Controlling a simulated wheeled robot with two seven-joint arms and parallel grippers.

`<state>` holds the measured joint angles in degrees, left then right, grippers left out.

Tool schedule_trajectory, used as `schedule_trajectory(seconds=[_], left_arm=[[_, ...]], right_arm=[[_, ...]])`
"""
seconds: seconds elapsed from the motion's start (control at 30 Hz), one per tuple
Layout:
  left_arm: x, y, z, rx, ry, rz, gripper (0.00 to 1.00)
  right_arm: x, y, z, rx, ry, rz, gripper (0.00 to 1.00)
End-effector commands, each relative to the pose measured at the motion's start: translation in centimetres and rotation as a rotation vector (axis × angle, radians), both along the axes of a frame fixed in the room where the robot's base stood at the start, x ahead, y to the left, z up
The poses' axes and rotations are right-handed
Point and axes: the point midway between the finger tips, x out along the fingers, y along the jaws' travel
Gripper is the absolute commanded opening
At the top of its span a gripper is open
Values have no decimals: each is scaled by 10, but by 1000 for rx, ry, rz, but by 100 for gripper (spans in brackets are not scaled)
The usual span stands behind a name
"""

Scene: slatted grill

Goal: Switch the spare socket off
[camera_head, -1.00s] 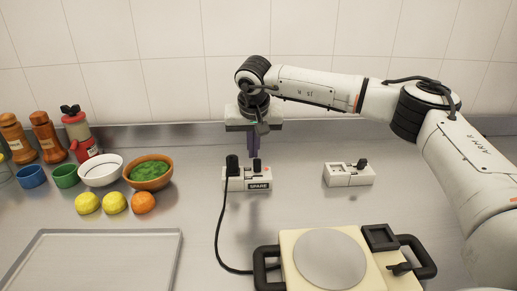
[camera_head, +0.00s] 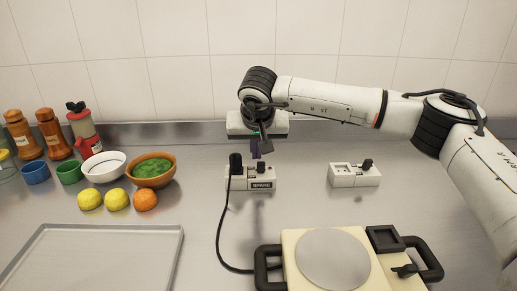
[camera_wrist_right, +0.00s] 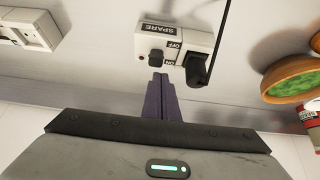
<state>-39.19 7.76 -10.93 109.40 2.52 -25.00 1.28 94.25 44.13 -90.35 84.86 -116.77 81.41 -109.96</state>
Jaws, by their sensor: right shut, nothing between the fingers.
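The spare socket (camera_head: 250,184) is a white block with a SPARE label, standing on the counter; it also shows in the right wrist view (camera_wrist_right: 145,45). A black plug (camera_head: 235,165) with a cord sits in its left part in the head view. Its black switch (camera_wrist_right: 155,57) stands level with the ON mark in the wrist view, with the OFF mark farther from my fingers. My right gripper (camera_head: 256,153) is shut and empty, its purple fingers behind and above the socket. In the wrist view its fingertips (camera_wrist_right: 160,78) appear just short of the switch. My left gripper is out of view.
A second white socket block (camera_head: 354,175) stands to the right. A grill (camera_head: 290,240) with a round plate is in front, the cord running beside it. Bowls, fruit and a tray (camera_head: 180,240) are at left. The tiled wall is close behind the gripper.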

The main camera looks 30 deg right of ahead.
Motion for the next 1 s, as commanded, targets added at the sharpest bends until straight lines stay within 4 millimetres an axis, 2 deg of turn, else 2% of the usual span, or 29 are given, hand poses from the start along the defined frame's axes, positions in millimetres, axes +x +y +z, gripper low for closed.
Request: schedule_trajectory(seconds=[0.3, 0.67, 0.83, 1.0], left_arm=[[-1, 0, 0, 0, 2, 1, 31], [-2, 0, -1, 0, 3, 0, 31], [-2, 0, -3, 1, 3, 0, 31], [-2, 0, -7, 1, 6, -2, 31]], right_arm=[[10, -6, -7, 0, 1, -1, 0], [10, -5, -5, 0, 0, 0, 0], [0, 0, 14, 1, -3, 2, 0], [-16, 8, 43, 1, -4, 2, 0]])
